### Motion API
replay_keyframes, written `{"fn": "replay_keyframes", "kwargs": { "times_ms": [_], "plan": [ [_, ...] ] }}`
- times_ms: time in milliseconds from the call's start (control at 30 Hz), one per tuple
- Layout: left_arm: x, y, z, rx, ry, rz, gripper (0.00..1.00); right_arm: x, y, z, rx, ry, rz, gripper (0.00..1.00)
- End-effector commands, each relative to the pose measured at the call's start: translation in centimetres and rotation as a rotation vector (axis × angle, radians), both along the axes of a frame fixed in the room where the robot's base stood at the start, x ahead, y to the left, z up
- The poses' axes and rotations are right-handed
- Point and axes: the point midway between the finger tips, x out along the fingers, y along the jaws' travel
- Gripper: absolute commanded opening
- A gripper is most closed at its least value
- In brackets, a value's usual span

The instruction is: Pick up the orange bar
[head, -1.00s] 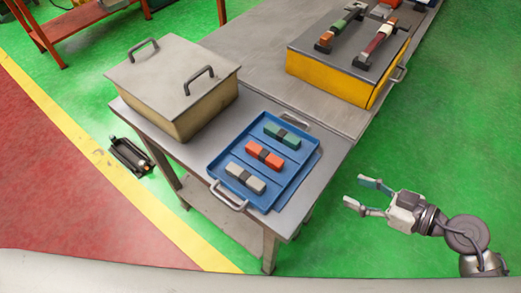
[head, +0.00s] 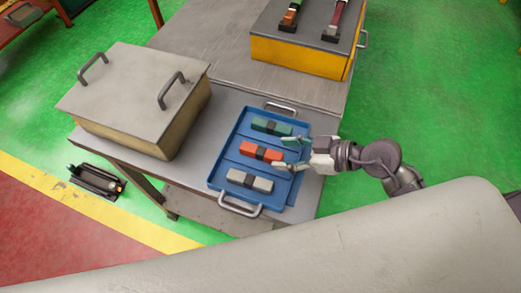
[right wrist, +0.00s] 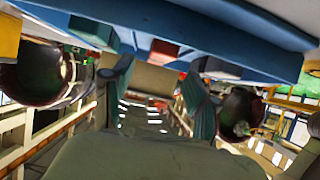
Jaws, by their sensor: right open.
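The orange bar (head: 251,149), with a dark band around its middle, lies in the middle compartment of the blue tray (head: 215,174). My right gripper (head: 282,153) is open at the tray's right side. Its fingertips are close to the right end of the orange bar, and it holds nothing. In the right wrist view the two fingers (right wrist: 160,90) are apart below a blue surface, with a reddish patch above the gap. I cannot tell there whether they touch anything. My left gripper is not in view.
A green bar (head: 262,125) lies behind the orange bar and a light grey bar (head: 240,178) in front, each in its own compartment. A lidded box (head: 130,90) stands left on the table (head: 212,110). A yellow box (head: 290,57) with parts on top stands behind.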

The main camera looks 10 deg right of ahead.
Motion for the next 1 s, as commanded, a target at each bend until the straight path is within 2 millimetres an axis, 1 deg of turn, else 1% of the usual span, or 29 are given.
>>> {"fn": "replay_keyframes", "kwargs": {
  "times_ms": [33,267,333,433,567,833,867,1000],
  "plan": [
    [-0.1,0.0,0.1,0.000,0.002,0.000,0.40,0.4,0.5,-0.3,0.002,0.000,0.000,0.58],
    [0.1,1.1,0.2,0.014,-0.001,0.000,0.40,1.3,1.8,-1.0,0.002,-0.001,0.000,0.58],
    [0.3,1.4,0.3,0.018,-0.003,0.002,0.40,1.8,2.5,-1.3,0.002,-0.001,0.001,0.58],
    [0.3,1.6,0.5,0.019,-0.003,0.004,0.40,2.8,3.6,-1.9,0.001,-0.001,0.001,0.58],
    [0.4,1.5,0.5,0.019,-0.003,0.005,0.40,3.4,4.7,-2.8,0.001,0.000,0.001,0.58],
    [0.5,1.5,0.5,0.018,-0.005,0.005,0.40,3.6,5.0,-3.1,-0.001,0.002,0.000,0.58],
    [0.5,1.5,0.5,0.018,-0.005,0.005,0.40,3.6,5.0,-3.1,-0.001,0.002,0.001,0.55],
    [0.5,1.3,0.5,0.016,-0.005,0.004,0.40,3.6,5.0,-3.1,-0.001,0.002,0.001,0.31]
  ]
}}
